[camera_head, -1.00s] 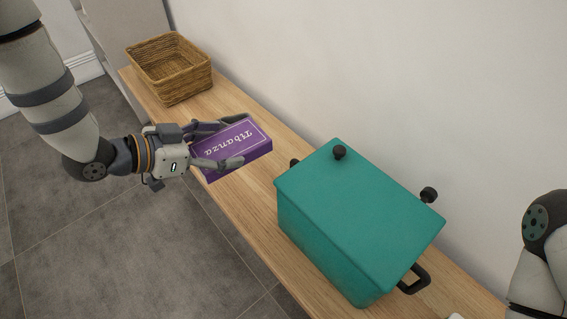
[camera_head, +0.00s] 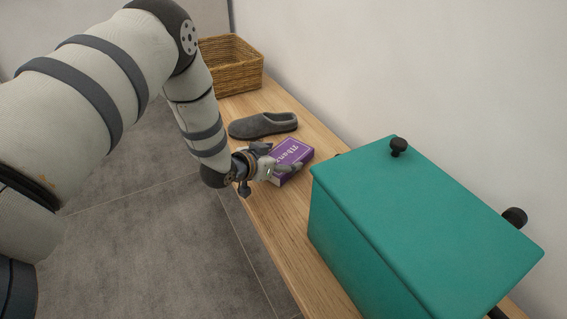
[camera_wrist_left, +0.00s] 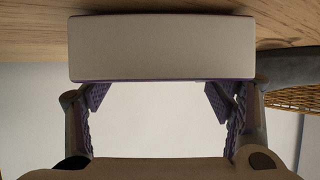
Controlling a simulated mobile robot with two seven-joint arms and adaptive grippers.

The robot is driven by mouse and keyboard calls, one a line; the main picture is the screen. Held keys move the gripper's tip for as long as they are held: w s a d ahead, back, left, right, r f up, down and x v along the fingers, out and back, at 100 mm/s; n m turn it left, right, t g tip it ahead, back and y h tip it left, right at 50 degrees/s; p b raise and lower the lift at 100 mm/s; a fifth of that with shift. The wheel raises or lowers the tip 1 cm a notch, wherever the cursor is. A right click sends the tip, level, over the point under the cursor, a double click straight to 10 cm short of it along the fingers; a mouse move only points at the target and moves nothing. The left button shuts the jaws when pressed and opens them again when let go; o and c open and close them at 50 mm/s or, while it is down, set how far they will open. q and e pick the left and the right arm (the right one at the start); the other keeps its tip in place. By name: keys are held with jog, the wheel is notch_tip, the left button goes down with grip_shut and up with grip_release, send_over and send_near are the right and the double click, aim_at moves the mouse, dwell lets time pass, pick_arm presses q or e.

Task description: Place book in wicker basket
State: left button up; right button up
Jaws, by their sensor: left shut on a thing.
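The purple book (camera_head: 295,150) with white lettering is at my left gripper (camera_head: 280,162), between the slipper and the teal box. My left gripper is shut on it, one finger along each side. In the left wrist view the pale page edge of the book (camera_wrist_left: 160,47) spans the space ahead of the fingers, close to the wooden surface. Whether the book touches the wood is unclear. The wicker basket (camera_head: 236,66) stands at the far end of the bench, partly hidden by my left arm. It shows at the right edge of the left wrist view (camera_wrist_left: 297,96). My right gripper is out of view.
A grey slipper (camera_head: 262,125) lies on the wooden bench (camera_head: 268,214) between the book and the basket. A large teal box (camera_head: 415,215) with black knobs fills the near right. A white wall (camera_head: 440,60) runs behind the bench.

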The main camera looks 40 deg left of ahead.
pick_arm(q)
jog(key=shift+f, duration=0.2)
jog(key=o, duration=1.4)
jog(key=shift+c, duration=0.2)
